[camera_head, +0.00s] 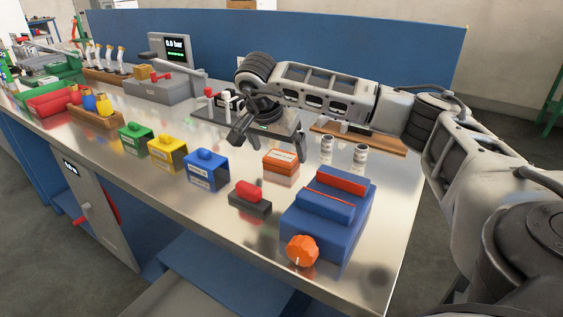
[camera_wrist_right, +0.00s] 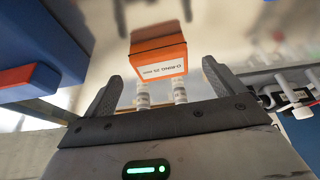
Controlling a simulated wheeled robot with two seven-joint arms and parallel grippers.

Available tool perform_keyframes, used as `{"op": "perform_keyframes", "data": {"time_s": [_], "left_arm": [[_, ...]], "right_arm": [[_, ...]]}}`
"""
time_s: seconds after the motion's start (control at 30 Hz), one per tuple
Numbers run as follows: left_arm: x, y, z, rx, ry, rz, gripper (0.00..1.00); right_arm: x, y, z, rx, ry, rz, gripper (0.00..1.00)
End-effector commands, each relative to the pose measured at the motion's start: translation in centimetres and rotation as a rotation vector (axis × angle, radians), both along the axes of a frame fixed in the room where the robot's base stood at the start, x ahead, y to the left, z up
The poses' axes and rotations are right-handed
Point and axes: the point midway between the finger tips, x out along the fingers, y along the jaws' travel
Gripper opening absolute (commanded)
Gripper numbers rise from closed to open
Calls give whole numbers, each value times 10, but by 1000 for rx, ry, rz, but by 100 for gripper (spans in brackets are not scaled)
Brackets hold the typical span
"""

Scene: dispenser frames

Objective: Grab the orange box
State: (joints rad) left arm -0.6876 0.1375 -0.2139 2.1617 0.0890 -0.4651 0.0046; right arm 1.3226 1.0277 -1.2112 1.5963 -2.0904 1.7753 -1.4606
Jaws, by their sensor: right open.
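The orange box (camera_head: 280,169) is small, with a white label, and sits on the steel bench top between the blue block and the blue device. My right gripper (camera_head: 268,139) is open and empty, its fingers pointing down above and just behind the box, apart from it. In the right wrist view the orange box (camera_wrist_right: 158,48) lies beyond the two spread fingers of my right gripper (camera_wrist_right: 166,88), roughly centred between them. My left gripper is not in view.
A blue device (camera_head: 318,226) with an orange knob (camera_head: 302,250) stands right of the box. Two white cylinders (camera_head: 327,150) stand behind it. A red-topped grey block (camera_head: 250,197) is in front, and a blue block (camera_head: 207,170) is to the left. Bare steel lies between them.

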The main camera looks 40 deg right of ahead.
Motion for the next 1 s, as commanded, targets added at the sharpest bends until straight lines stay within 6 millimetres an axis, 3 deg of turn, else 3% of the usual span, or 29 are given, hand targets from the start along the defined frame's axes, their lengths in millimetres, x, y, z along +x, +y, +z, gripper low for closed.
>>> {"op": "perform_keyframes", "data": {"time_s": [0.2,0.5,0.53,0.7,1.0], "left_arm": [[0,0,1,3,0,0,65],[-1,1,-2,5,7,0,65],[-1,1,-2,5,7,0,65],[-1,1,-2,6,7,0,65],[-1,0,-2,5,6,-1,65]], "right_arm": [[4,-12,-30,0,3,-2,94],[6,-15,-36,0,1,0,94],[6,-15,-36,0,1,0,91],[6,-14,-36,0,1,0,44],[6,-14,-35,-1,0,0,43]]}}
